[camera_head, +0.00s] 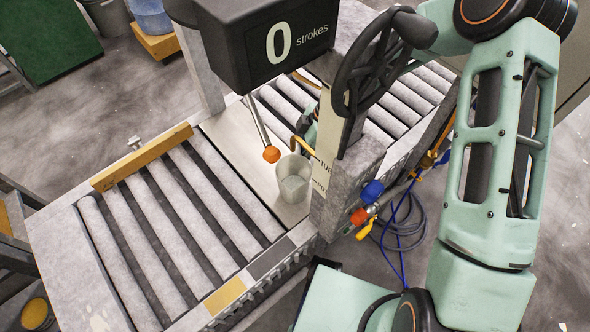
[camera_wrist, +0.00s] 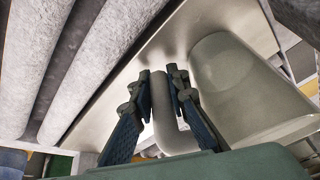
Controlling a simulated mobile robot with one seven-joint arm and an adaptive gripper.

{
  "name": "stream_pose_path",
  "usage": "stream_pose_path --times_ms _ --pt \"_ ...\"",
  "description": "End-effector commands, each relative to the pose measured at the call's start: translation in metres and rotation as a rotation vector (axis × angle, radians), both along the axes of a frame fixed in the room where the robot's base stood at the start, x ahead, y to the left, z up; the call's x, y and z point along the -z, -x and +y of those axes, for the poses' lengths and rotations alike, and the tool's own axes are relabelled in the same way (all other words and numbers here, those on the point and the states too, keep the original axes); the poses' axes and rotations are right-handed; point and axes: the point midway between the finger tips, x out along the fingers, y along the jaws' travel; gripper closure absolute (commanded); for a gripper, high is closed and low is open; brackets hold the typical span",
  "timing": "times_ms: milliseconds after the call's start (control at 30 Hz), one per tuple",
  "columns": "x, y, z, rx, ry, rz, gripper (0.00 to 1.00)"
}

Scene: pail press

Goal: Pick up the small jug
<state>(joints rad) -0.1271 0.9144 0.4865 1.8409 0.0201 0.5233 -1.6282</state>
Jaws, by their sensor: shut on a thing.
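The small jug (camera_head: 293,180) is a pale grey vessel on the light plate of the press, between the two roller beds, close to the column. In the wrist view the small jug (camera_wrist: 235,75) is at the right, its handle extending toward my fingers. My gripper (camera_wrist: 160,82) is shut on that handle, one dark finger on each side. In the head view my gripper is mostly hidden behind the press column. I cannot tell whether the jug's base touches the plate.
The press head (camera_head: 265,45) reading "0 strokes" hangs above. A lever with an orange knob (camera_head: 271,154) is just left of the jug. The column (camera_head: 345,180) with a black handwheel (camera_head: 370,60) stands at its right. Rollers (camera_head: 175,215) lie to the left, with a wooden stop bar (camera_head: 140,157).

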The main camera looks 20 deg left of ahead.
Motion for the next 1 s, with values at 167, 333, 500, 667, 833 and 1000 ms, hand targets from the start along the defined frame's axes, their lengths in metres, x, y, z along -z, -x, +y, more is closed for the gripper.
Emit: stream_pose_path --times_ms 167,333,500,667,833,1000 --pt "-0.008 0.000 0.000 0.000 -0.002 -0.001 1.00" --pt "-0.013 -0.010 -0.013 0.005 0.001 0.001 1.00" --pt "-0.013 -0.030 -0.039 0.006 0.000 0.001 1.00" --pt "-0.013 -0.049 -0.065 0.005 -0.001 0.000 1.00" --pt "-0.052 -0.049 -0.065 0.000 -0.001 -0.004 1.00" --pt "-0.090 -0.049 -0.065 0.000 0.000 -0.005 1.00"
